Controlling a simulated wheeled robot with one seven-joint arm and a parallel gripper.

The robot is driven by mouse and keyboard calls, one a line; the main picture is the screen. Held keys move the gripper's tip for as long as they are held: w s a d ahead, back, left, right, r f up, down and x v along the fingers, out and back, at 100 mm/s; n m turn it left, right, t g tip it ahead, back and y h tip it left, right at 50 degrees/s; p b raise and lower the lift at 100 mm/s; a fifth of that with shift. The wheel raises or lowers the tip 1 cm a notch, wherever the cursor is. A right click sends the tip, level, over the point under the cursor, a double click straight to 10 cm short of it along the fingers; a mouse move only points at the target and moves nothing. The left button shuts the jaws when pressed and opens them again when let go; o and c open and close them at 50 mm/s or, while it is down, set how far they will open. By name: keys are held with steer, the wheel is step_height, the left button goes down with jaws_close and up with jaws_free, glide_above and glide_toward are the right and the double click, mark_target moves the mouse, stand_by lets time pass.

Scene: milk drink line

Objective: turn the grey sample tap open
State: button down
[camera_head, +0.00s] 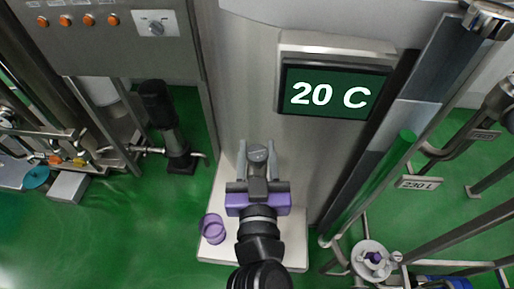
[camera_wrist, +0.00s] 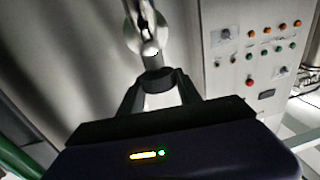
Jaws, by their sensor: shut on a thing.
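The grey sample tap (camera_head: 258,153) sits low on the front of the steel tank. My gripper (camera_head: 257,156) reaches up to it, with one finger on either side of it, and is shut on it. In the wrist view my gripper (camera_wrist: 155,86) closes around the lower grey end of the tap (camera_wrist: 150,47), whose bright metal stem rises towards the tank wall. The exact contact is dark and partly hidden by the fingers. I cannot tell how far the handle is turned.
A clear purple cup (camera_head: 213,228) stands on the pale platform (camera_head: 293,250), left of my arm. A display (camera_head: 333,90) on the tank reads 20 C. A control panel (camera_head: 110,35) is at upper left. A green level column (camera_head: 385,175) stands right. Green floor is open at lower left.

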steer(key=shift+r+n+g+y+p, duration=0.15)
steer(key=shift+n+g+y+p, duration=0.25)
steer(key=shift+n+y+p, duration=1.1)
steer(key=shift+n+g+y+p, duration=0.3)
steer(key=shift+y+p, duration=0.85)
steer(key=shift+y, duration=0.05)
steer(key=shift+n+g+y+p, duration=0.85)
steer(key=shift+n+y, duration=0.35)
steer(key=shift+y, duration=0.5)
steer(key=shift+f+n+g+y+b, duration=0.3)
steer(key=shift+n+g+y+b, duration=0.2)
steer(key=shift+n+g+y, duration=0.55)
steer(key=shift+n+g+y+b, duration=0.35)
steer(key=shift+g+y+b, duration=0.15)
steer(key=shift+y+b, duration=0.05)
steer(key=shift+f+n+g+y+b, duration=0.1)
steer(key=shift+n+g+y+b, duration=0.5)
steer(key=shift+g+b, duration=0.15)
steer(key=shift+n+g+y+b, duration=0.5)
steer(key=shift+n+g+b, duration=0.1)
steer(key=shift+g+b, duration=0.2)
steer(key=shift+n+g+y+b, duration=0.3)
steer(key=shift+n+g+b, duration=0.2)
steer(key=shift+g+b, duration=0.15)
